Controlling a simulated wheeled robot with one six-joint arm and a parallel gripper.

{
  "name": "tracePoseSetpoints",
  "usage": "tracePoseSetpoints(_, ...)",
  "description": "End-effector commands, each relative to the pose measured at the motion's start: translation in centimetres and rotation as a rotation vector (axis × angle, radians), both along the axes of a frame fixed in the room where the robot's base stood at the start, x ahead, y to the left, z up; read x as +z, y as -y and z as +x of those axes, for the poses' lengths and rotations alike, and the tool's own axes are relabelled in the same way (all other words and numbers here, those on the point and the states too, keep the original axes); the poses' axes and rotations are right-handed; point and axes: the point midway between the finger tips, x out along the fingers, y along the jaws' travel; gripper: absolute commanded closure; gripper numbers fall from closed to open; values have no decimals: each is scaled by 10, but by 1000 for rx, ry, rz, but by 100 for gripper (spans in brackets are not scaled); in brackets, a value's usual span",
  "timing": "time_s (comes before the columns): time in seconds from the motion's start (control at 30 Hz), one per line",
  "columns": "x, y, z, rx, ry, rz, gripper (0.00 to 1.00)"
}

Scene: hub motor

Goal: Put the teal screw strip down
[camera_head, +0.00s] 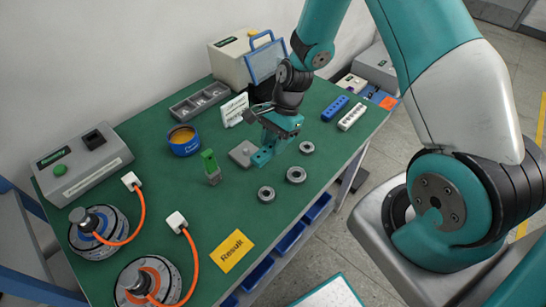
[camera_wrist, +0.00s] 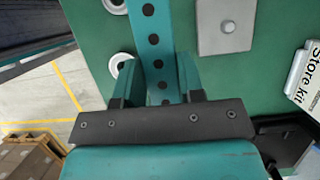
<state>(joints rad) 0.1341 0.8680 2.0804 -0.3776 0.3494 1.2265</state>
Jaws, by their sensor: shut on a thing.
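The teal screw strip (camera_wrist: 152,40) is a long flat bar with a row of dark holes. My gripper (camera_wrist: 156,84) is shut on it, with one finger on each side; the strip reaches away from the fingers over the green table. In the head view the strip (camera_head: 262,157) shows below my gripper (camera_head: 276,133), close to a grey square plate (camera_head: 241,153). Whether the strip touches the table cannot be told. A blue strip (camera_head: 334,107) and a white strip (camera_head: 352,117) lie side by side at the right of the table.
Metal rings (camera_head: 296,175) lie near the front edge. A green-topped block (camera_head: 211,166), a blue tin (camera_head: 184,141), a grey tray (camera_head: 200,100) and a Store kit box (camera_head: 234,110) stand left of my gripper. A yellow Result card (camera_head: 232,251) lies at the front.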

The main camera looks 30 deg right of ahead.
Motion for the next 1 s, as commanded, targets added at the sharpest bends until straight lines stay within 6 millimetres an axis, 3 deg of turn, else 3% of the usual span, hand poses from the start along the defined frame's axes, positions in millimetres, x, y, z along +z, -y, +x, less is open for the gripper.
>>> tracePoseSetpoints(0.1,-23,0,0,2,-2,1,90)
tracePoseSetpoints(0.5,-70,0,0,2,0,-1,90)
tracePoseSetpoints(0.93,-80,0,0,1,2,0,90)
tracePoseSetpoints(0.97,-80,0,0,1,2,0,62)
tracePoseSetpoints(1.0,-79,0,1,1,2,0,53)
